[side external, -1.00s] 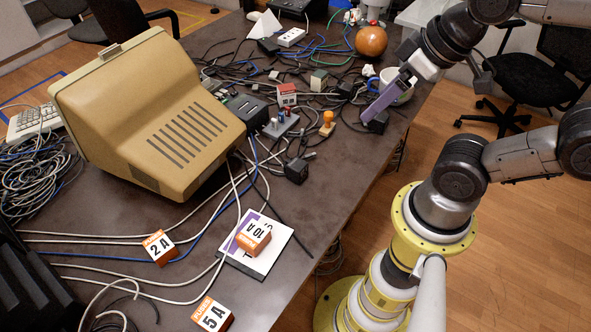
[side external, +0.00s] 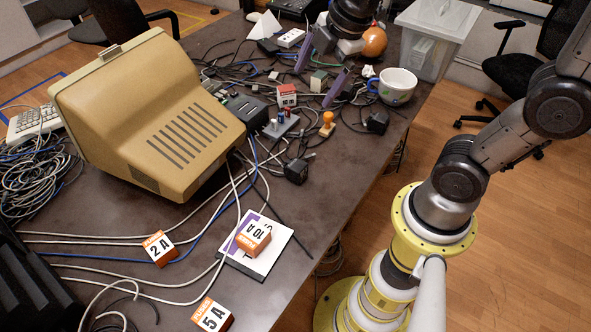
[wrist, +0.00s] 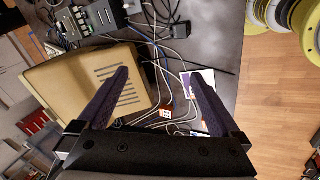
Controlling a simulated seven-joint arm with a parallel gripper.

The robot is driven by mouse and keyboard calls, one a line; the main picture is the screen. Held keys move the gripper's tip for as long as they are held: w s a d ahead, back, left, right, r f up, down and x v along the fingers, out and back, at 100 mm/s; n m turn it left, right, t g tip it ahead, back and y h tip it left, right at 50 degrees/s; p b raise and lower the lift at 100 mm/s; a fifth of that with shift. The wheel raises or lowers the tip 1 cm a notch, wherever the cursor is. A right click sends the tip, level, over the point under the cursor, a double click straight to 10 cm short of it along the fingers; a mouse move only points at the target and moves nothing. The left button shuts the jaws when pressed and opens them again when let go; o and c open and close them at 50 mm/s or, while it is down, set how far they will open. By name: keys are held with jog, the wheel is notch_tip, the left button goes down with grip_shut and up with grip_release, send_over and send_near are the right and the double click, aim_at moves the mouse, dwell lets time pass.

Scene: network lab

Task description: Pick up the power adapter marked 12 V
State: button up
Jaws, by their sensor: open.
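No marking reading 12 V is legible in either view. Two black plug-in adapters lie on the table in the side view: one at the middle (side external: 296,171) and one near the right edge below the mug (side external: 377,122). A small red-and-white block (side external: 287,94) stands among the cables, its label too small to read. Orange-and-white blocks read 2 A (side external: 160,248), 10 A (side external: 254,238) and 5 A (side external: 212,315). My gripper (side external: 312,88) is open and empty above the cable heap, its two purple fingers spread; they also show in the wrist view (wrist: 158,75).
A beige monitor (side external: 150,115) fills the left of the table. A white mug (side external: 397,87), an orange ball (side external: 374,42) and an orange-topped stamp (side external: 327,123) stand near the gripper. Loose cables cover the back. The front right tabletop (side external: 345,180) is bare.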

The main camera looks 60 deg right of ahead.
jog(key=w+f+n+g, duration=0.3)
jog(key=w+f, duration=0.3)
jog(key=f, duration=0.3)
jog(key=g, duration=0.1)
send_over(295, 164)
notch_tip(295, 164, down, 6)
notch_tip(295, 164, down, 14)
jog(key=shift+f, duration=0.1)
jog(key=shift+c, duration=0.2)
jog(key=c, duration=1.4)
grip_shut()
jog(key=shift+r, duration=0.2)
